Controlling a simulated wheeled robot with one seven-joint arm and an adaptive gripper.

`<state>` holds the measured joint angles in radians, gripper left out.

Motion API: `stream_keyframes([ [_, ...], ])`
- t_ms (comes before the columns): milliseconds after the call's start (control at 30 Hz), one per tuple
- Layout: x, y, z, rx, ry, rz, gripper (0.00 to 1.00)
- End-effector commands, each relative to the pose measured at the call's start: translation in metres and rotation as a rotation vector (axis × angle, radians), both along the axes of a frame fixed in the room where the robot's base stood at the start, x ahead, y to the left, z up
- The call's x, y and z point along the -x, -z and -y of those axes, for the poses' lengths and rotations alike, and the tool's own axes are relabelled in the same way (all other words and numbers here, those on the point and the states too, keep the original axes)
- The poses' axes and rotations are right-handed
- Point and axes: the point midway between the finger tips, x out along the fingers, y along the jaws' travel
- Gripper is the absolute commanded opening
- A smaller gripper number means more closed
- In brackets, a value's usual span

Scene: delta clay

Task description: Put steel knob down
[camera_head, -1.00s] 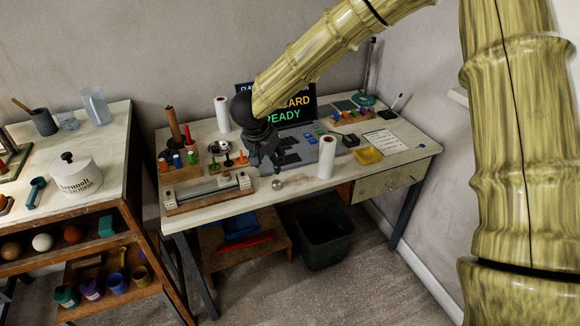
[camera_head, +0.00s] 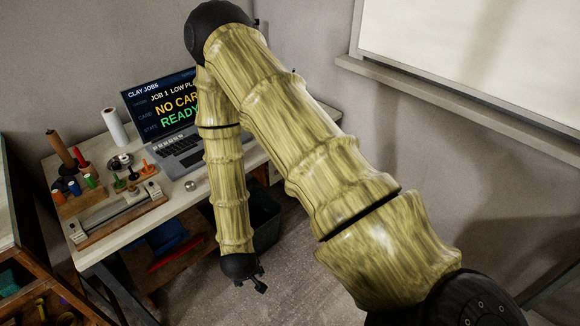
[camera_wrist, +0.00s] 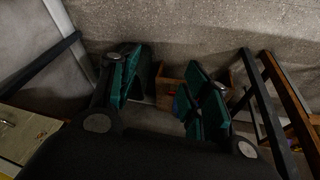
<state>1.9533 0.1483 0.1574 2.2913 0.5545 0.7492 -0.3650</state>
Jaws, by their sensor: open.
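The steel knob (camera_head: 190,185), a small round shiny piece, sits on the light worktop (camera_head: 205,180) near its front edge, left of my arm in the head view. My gripper (camera_head: 256,284) hangs in front of the desk, low and apart from the knob. In the wrist view, my gripper (camera_wrist: 166,90) has its green-padded fingers spread apart with nothing between them. The knob does not show in the wrist view.
A laptop (camera_head: 160,105) stands behind the knob. A wooden rack (camera_head: 80,195) with coloured pegs and a long metal-railed tool (camera_head: 120,210) lie to the left. A dark bin (camera_head: 265,215) stands under the desk, partly behind my arm. The floor in front is clear.

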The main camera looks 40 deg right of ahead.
Motion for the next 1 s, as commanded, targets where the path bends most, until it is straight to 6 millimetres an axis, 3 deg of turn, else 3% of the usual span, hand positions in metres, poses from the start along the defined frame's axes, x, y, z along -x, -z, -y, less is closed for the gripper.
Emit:
stream_keyframes([
  [33, 0.030, 0.014, 0.000, -0.016, -0.037, -0.044, 0.47],
  [200, 0.121, 0.042, -0.004, -0.094, -0.131, -0.177, 0.47],
  [300, 0.162, 0.048, -0.005, -0.135, -0.164, -0.243, 0.47],
  [400, 0.189, 0.050, -0.006, -0.162, -0.184, -0.290, 0.47],
  [567, 0.205, 0.051, -0.007, -0.181, -0.194, -0.319, 0.47],
  [833, 0.205, 0.050, -0.008, -0.181, -0.194, -0.318, 0.47],
  [1000, 0.204, 0.035, -0.007, -0.181, -0.194, -0.317, 0.47],
])
